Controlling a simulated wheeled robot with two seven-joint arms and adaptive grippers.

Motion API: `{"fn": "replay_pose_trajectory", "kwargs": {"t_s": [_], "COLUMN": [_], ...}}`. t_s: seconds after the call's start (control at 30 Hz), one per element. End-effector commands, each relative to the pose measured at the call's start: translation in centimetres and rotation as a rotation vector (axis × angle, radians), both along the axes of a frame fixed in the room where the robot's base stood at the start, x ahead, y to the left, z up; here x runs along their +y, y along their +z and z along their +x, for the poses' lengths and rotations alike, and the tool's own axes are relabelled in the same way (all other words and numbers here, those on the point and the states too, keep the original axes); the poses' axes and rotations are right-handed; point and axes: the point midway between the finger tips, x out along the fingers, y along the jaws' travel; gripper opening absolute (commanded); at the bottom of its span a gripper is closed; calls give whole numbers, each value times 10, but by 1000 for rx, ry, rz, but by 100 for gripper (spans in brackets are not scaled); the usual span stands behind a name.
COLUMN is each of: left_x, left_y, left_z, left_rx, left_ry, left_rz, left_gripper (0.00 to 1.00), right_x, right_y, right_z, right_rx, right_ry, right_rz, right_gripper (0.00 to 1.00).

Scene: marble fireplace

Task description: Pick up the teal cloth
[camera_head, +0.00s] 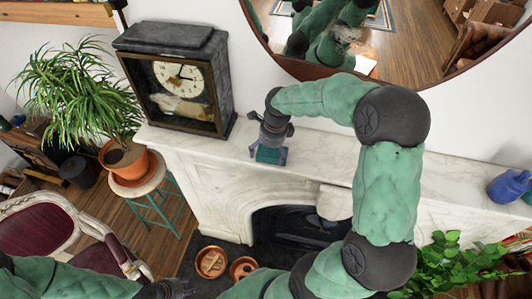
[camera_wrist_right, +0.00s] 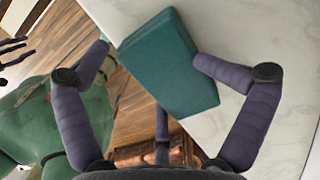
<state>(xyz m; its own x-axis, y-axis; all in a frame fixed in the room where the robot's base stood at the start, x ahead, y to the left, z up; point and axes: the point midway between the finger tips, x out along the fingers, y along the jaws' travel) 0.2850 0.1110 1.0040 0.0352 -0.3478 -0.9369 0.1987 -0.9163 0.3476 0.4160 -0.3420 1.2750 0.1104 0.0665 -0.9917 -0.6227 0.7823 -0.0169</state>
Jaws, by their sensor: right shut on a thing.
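The teal cloth (camera_head: 267,155) is at the front edge of the white marble mantel, left of the middle. In the right wrist view the teal cloth (camera_wrist_right: 168,65) looks like a thick rectangular block with straight edges. My right gripper (camera_head: 270,148) points down at the mantel with its fingers shut on the teal cloth. In the wrist view a finger of the right gripper (camera_wrist_right: 152,72) shows on each side of it. I cannot tell whether the cloth touches the mantel. My left gripper (camera_head: 172,289) is low at the bottom edge, partly cut off, its fingers unclear.
A black mantel clock (camera_head: 180,80) stands left of my right gripper. A round mirror (camera_head: 410,35) hangs behind my right arm. A blue vase (camera_head: 508,186) stands at the mantel's right end. A potted plant (camera_head: 85,95) is at left. The mantel's middle is bare.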

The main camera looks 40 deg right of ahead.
Motion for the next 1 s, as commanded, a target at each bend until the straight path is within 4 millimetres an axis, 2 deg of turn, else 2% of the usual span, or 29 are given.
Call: {"fn": "replay_pose_trajectory", "kwargs": {"t_s": [0.03, 0.07, 0.27, 0.3, 0.33, 0.37, 0.43, 0.47, 0.73, 1.0], "left_x": [0, 0, 0, 0, 0, 0, 0, 0, 0, 0], "left_y": [-1, -1, -3, -3, -3, -4, -5, -7, -18, -27], "left_z": [0, 0, 0, 0, 0, 0, 0, 0, 0, 0], "left_rx": [0, 0, 0, 0, 0, 0, 0, 0, 0, 0], "left_ry": [0, 0, 0, 0, 0, 0, 0, 0, 0, 0], "left_rz": [0, 0, 0, 0, 0, 0, 0, 0, 0, 0], "left_gripper": [40, 40, 40, 40, 40, 40, 40, 40, 40, 40], "right_x": [5, 5, 5, 5, 5, 5, 6, 9, 45, 87], "right_y": [-12, -12, -1, 3, 7, 12, 24, 29, 88, 112], "right_z": [-9, -9, -8, -8, -8, -7, -8, -11, -43, -82], "right_rx": [33, 33, 33, 32, 31, 29, 26, 24, 13, 13], "right_ry": [5, 5, 4, 5, 5, 5, 6, 6, 7, 6], "right_rz": [11, 11, 11, 10, 9, 9, 8, 7, 4, 4], "right_gripper": [62, 62, 61, 56, 54, 46, 21, 0, 0, 0]}}
